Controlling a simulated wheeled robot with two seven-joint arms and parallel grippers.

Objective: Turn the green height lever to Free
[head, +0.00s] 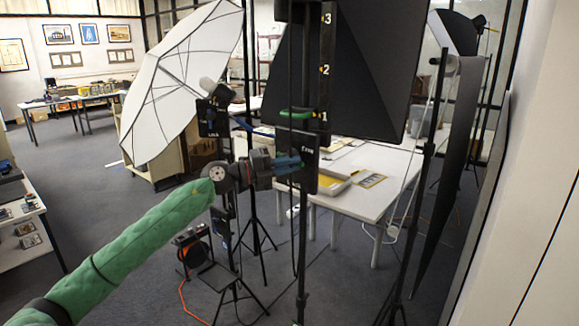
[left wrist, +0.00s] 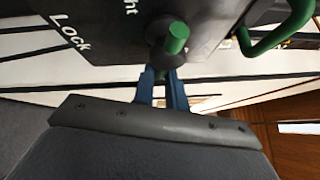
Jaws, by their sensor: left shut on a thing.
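A dark plate (head: 309,180) marked "Free" is on the black upright stand in the middle of the head view. In the left wrist view the plate (left wrist: 105,35) shows the word "Lock" and the letters "ht". The green height lever (left wrist: 178,38) stands out from the plate in the left wrist view, its end towards the camera. My left gripper (head: 290,166) is at the plate, left of "Free". Its blue fingers (left wrist: 163,88) are shut on the lever just below its round end. In the head view the gripper hides the lever. My right gripper is out of view.
A green handle (head: 298,114) is on the stand above the plate, near the numbered scale (head: 325,70). A white umbrella (head: 180,85) and a smaller black unit (head: 212,118) stand left. A white table (head: 375,195) with papers is behind. The floor at left is open.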

